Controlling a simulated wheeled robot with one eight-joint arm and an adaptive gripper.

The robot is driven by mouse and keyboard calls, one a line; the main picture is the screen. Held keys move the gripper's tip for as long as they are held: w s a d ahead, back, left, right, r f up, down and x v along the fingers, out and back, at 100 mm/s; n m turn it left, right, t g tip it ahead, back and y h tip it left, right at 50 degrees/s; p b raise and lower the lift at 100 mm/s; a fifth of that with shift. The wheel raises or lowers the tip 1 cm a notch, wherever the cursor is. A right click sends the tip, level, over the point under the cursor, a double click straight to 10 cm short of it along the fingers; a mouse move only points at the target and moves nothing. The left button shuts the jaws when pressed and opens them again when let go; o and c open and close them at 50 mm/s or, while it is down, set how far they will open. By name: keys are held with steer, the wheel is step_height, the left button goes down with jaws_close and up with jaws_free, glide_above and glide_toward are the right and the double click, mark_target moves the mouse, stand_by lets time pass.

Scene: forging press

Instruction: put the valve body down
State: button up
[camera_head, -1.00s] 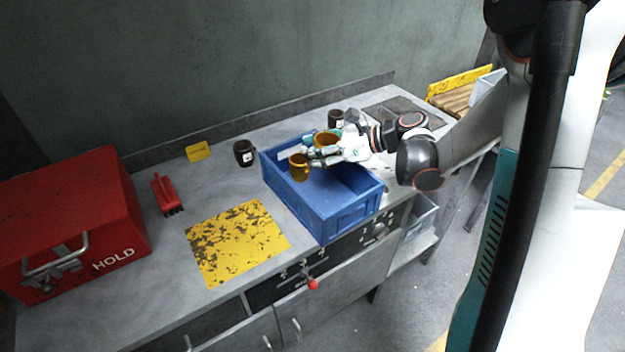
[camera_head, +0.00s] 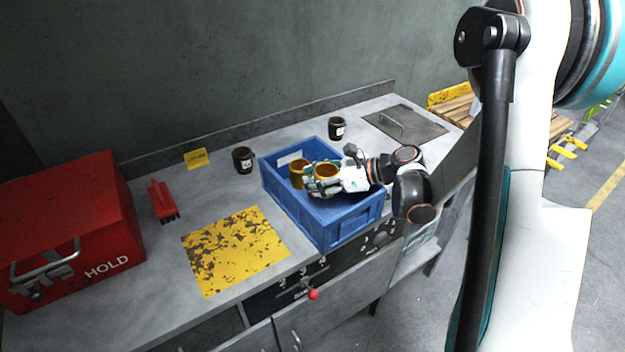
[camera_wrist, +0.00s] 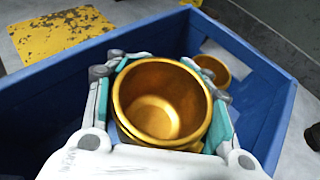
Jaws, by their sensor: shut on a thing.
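The valve body appears as a gold, open-topped cup (camera_head: 326,171) in the head view. It is upright between the fingers of my gripper (camera_head: 322,182), and its open mouth fills the middle of the wrist view (camera_wrist: 162,100). My gripper is shut on it, within the blue crate (camera_head: 347,223). I cannot tell whether its base touches the crate floor, which is hidden below it. A second gold cup (camera_head: 298,174) stands in the crate to its left, and also shows beyond the held one in the wrist view (camera_wrist: 213,71).
A worn yellow mat (camera_head: 235,250), a red brush (camera_head: 162,200) and a red HOLD box (camera_head: 70,235) lie to the left. A red-knobbed lever (camera_head: 313,294) sticks out in front.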

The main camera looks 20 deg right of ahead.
steer(key=shift+f+b, duration=0.4)
steer(key=shift+f, duration=0.05)
steer(key=shift+f, duration=0.15)
steer(key=o, duration=1.6)
steer(key=shift+r+p, duration=0.3)
steer(key=shift+r, duration=0.1)
steer(key=p+v, duration=0.3)
steer(key=v, duration=0.9)
steer(key=shift+r, duration=0.15)
